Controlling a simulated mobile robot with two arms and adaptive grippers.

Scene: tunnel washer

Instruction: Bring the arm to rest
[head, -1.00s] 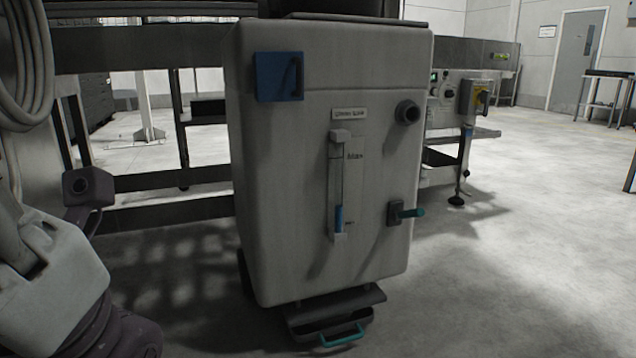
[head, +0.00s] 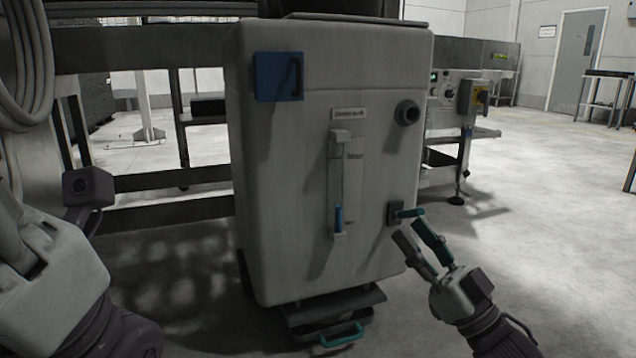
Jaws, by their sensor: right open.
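My right gripper (head: 409,230) has come in from the lower right. Its two fingers, one grey and one teal, are spread apart with nothing between them. The fingertips are just below the teal-handled lever (head: 412,213) on the front of the pale grey tank (head: 280,190). The lever's handle points right; I cannot tell whether a finger touches it. My left arm fills the lower left, but its gripper fingers are not in view.
The tank front has a blue panel (head: 279,77), a level gauge (head: 339,185) and a dark round port (head: 407,113). A tray with a teal handle (head: 342,335) sits low under it. Open floor (head: 560,240) lies to the right.

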